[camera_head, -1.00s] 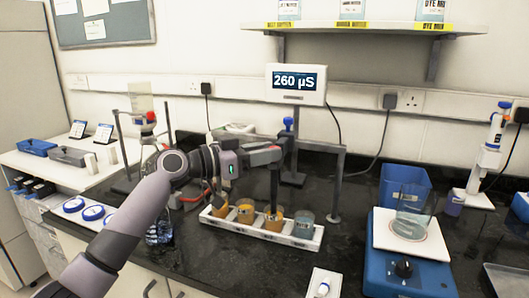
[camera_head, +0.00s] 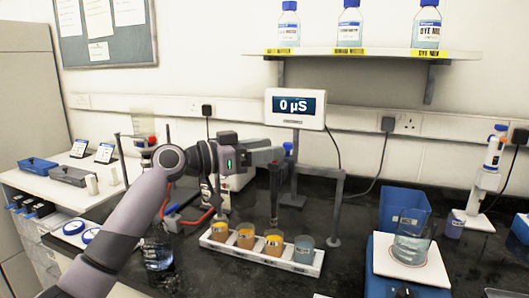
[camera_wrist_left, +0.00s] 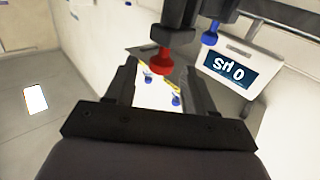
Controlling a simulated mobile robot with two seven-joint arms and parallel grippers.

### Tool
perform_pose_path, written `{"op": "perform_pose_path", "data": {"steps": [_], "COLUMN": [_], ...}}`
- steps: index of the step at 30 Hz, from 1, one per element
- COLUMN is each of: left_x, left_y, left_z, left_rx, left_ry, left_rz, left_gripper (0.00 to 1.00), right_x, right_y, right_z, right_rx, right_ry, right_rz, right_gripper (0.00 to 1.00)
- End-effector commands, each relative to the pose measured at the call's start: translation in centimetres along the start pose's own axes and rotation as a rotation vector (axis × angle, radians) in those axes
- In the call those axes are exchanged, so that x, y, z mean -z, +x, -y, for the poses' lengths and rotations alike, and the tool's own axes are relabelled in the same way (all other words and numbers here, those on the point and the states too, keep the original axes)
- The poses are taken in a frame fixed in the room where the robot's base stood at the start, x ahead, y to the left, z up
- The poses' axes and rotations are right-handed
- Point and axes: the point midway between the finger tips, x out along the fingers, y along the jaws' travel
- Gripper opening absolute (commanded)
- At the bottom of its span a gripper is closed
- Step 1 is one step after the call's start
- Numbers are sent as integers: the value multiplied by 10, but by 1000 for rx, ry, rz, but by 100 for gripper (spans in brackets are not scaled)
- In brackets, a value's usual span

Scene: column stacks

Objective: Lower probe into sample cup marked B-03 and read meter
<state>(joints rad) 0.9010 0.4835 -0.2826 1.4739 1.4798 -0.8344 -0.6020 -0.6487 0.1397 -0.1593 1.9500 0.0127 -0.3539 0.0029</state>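The meter (camera_head: 297,106) reads 0 µS; its screen also shows tilted in the left wrist view (camera_wrist_left: 230,70). A white rack (camera_head: 262,255) holds a row of cups, several with orange contents. The dark probe (camera_head: 274,190) hangs upright, its lower end just above the third cup from the left (camera_head: 273,244). The cup labels are too small to read. My left gripper (camera_head: 278,155) is at the probe's upper end. In the left wrist view its fingers (camera_wrist_left: 163,75) are apart, with a red knob (camera_wrist_left: 160,60) between the tips, touching neither. My right gripper is not in view.
A dark stand (camera_head: 337,205) rises right of the rack, and a blue knob (camera_head: 288,148) shows behind my gripper. A bottle (camera_head: 158,250) stands left of the rack.

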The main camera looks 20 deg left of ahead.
Motion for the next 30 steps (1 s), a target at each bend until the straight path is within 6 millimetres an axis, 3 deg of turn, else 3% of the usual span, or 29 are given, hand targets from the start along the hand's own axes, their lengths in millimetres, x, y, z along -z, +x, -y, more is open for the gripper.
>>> {"op": "perform_pose_path", "data": {"steps": [8, 21, 30], "left_x": [-4, -3, -1], "left_y": [-7, -68, -72], "left_z": [0, 0, 0], "left_rx": [0, 0, -1], "left_ry": [-1, -1, -2], "left_rz": [5, 3, 2], "left_gripper": [54, 54, 54], "right_x": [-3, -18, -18], "right_y": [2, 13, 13], "right_z": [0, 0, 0], "right_rx": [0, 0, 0], "right_ry": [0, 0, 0], "right_rz": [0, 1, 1], "right_gripper": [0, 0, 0]}}
